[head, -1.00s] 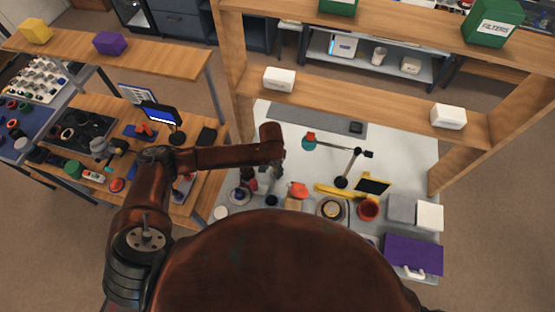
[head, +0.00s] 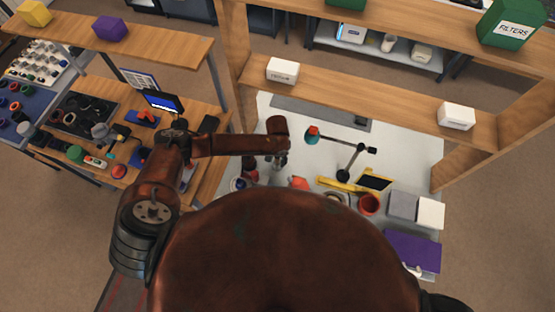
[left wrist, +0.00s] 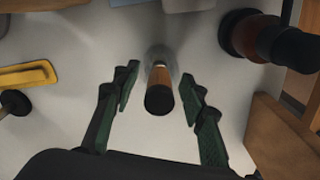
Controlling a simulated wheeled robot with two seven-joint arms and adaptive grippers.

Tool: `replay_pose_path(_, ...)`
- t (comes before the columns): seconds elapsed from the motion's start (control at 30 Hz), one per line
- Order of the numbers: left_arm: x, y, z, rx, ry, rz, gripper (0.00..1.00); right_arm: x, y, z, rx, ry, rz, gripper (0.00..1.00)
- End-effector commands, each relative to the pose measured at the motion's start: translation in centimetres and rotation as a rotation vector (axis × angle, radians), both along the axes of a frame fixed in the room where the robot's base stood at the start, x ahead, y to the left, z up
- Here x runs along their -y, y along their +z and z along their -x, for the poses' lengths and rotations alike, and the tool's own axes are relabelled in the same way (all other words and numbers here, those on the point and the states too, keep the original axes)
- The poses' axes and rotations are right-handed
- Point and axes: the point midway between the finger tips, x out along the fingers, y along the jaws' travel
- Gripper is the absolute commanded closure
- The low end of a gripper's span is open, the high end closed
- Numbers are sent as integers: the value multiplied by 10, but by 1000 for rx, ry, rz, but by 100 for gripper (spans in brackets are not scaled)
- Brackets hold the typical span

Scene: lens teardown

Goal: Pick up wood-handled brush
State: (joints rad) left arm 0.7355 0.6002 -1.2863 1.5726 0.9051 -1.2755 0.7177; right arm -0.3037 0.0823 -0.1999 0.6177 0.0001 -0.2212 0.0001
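The wood-handled brush (left wrist: 160,77) stands roughly end-on in the left wrist view, with a dark rounded end towards the camera and a wooden band behind it. My left gripper (left wrist: 158,84) is open, with one green-padded finger on each side of the brush. Gaps show between the fingers and the brush. In the head view my left gripper (head: 281,160) hangs over the left part of the white table, and I cannot make out the brush there. My right gripper is not in view.
On the white table (head: 420,160) are a lamp (head: 343,176), a red cup (head: 369,204) and a purple box (head: 412,250). A dark and brown cylinder (left wrist: 262,38) and a wooden block (left wrist: 285,140) are right of the brush. A wooden shelf (head: 380,101) spans the table's back.

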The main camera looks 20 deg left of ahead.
Motion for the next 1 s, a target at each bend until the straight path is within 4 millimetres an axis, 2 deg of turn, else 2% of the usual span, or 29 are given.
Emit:
replay_pose_path(0.1, 1, -5, 0, 0, -1, 0, 61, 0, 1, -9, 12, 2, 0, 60)
replay_pose_path(0.27, 1, -5, 0, 1, -2, 0, 61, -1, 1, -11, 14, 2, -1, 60)
replay_pose_path(0.83, 1, -5, 0, 1, -2, 0, 99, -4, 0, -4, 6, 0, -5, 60)
replay_pose_path(1.0, 1, -5, 0, 1, -2, 0, 100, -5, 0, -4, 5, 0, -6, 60)
